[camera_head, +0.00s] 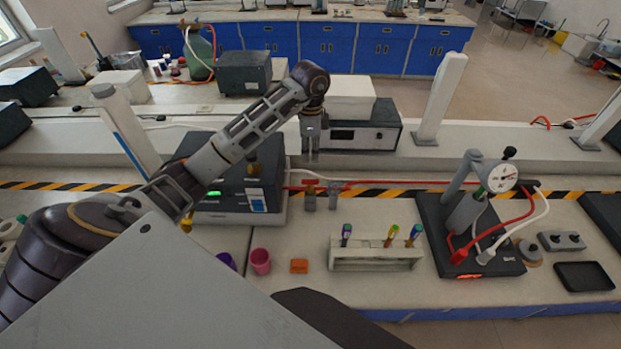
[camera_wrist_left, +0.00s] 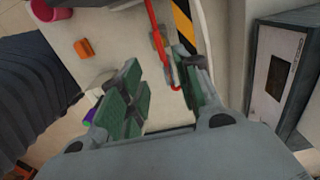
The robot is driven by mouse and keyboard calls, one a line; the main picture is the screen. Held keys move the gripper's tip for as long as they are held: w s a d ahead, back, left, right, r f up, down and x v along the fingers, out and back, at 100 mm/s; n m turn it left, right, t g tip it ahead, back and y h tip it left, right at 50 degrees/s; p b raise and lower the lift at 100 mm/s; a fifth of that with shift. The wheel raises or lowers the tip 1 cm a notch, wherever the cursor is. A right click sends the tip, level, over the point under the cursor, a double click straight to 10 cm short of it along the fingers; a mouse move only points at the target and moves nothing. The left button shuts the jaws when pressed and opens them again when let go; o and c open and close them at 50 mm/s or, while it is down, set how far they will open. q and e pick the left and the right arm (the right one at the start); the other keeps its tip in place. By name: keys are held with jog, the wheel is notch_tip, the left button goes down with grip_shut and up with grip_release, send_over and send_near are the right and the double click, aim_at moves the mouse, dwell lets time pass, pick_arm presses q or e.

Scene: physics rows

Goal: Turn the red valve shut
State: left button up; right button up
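The red valve (camera_head: 311,183) is a small grey fitting with a red handle, on the red hose line at the back of the bench. In the left wrist view its red handle (camera_wrist_left: 171,75) lies close to the right-hand finger; whether they touch I cannot tell. My left gripper (camera_head: 311,156) points down above the valve in the head view. Its green-padded fingers (camera_wrist_left: 160,78) are spread apart in the left wrist view, with no object clamped between them. A second grey fitting (camera_head: 334,196) stands just right of the valve. My right gripper is in neither view.
A dark instrument box (camera_head: 232,190) stands left of the valve, under my left forearm. A test tube rack (camera_head: 375,265), orange block (camera_head: 299,266) and pink cup (camera_head: 261,268) are in front. A gauge stand (camera_head: 468,245) with hoses is at right. Bench between is clear.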

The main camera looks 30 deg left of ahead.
aim_at(310, 180)
pick_arm(q)
notch_tip(310, 180, down, 12)
jog(key=shift+f+p, duration=0.25)
jog(key=shift+p, duration=0.8)
jog(key=shift+c, duration=0.5)
grip_shut()
